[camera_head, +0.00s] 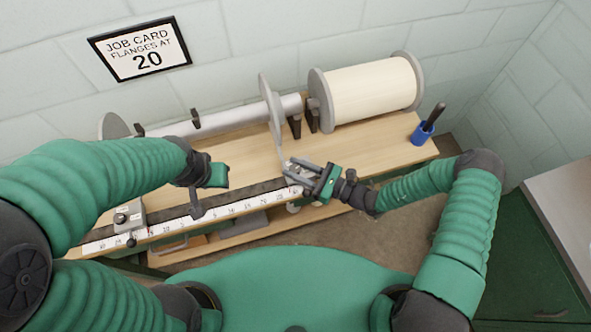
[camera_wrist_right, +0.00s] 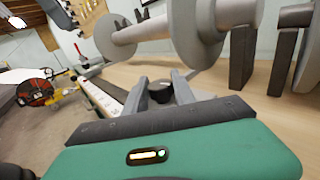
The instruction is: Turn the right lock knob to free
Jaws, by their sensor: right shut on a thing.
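My right gripper (camera_head: 292,174) is at the right part of the numbered rail. In the right wrist view its two fingers (camera_wrist_right: 160,88) are closed on either side of a dark round knob (camera_wrist_right: 160,93), the right lock knob. The fingers and palm hide part of the knob and of its mount. At the left end of the rail, a grey metal block (camera_head: 135,213) carries another dark knob (camera_head: 121,218). My left gripper (camera_head: 200,198) hangs over the middle of the rail, apart from both knobs; its finger opening does not show clearly.
The white number scale (camera_head: 230,208) runs along the bench's front edge. Behind it lies a grey roller with a flange disc (camera_head: 271,108), close to my right gripper. A cream spool (camera_head: 365,90) and a blue cup (camera_head: 421,133) stand right. The job card (camera_head: 140,48) reads 20.

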